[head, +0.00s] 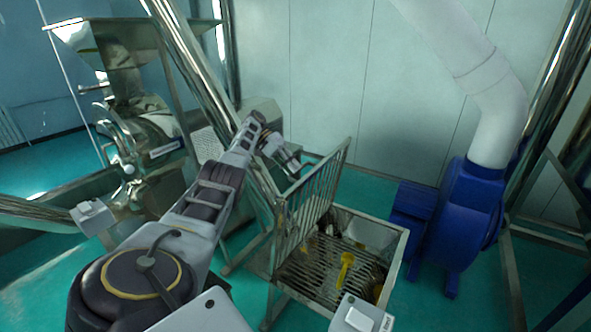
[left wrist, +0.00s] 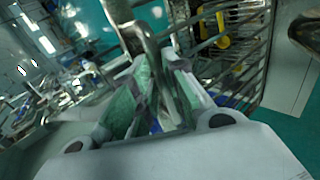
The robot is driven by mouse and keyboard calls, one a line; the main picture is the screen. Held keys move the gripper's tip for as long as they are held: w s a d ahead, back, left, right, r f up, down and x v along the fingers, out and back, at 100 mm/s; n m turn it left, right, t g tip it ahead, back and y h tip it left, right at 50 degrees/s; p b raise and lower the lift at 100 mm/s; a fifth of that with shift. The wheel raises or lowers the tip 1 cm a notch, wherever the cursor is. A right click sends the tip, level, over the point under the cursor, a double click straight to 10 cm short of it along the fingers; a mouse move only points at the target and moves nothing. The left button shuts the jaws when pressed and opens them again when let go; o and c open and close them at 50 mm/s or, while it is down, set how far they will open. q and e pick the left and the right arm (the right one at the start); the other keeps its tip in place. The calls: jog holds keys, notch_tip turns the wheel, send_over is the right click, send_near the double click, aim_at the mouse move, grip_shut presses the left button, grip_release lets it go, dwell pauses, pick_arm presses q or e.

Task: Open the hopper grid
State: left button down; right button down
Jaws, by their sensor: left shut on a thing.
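The hopper grid (head: 316,198), a panel of metal bars, stands steeply raised along the left side of the open hopper (head: 402,250) in the head view. My left gripper (head: 291,164) is at the grid's upper left edge. In the left wrist view its green-padded fingers (left wrist: 155,95) are closed around a bent metal bar (left wrist: 148,45), which looks like the grid's handle. The grid's bars (left wrist: 235,45) also show there at the upper right. My right gripper is in neither view.
A yellow scoop-like thing (head: 346,265) lies inside the hopper on a slatted bottom. A blue blower (head: 455,225) with a thick white pipe (head: 500,110) stands to the right. A steel machine (head: 135,120) stands at the left. Slanted metal posts stand close to my left arm.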

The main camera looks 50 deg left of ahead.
pick_arm(q)
jog(key=shift+s+a+f, duration=0.1)
jog(key=shift+s+f, duration=0.1)
jog(key=shift+f, duration=0.35)
jog(key=shift+s+a+f, duration=0.1)
jog(key=shift+s+f, duration=0.05)
jog(key=shift+f, duration=0.35)
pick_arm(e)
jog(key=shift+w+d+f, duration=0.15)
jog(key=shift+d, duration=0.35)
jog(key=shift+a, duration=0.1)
pick_arm(q)
jog(key=c, duration=1.7)
grip_release()
jog(key=shift+f, duration=0.1)
jog(key=shift+o, duration=1.2)
jog(key=shift+w+a+f, duration=0.15)
jog(key=shift+a, duration=0.1)
jog(key=shift+w+a+r, duration=0.1)
jog(key=shift+w+r, duration=0.05)
jog(key=shift+r, duration=0.3)
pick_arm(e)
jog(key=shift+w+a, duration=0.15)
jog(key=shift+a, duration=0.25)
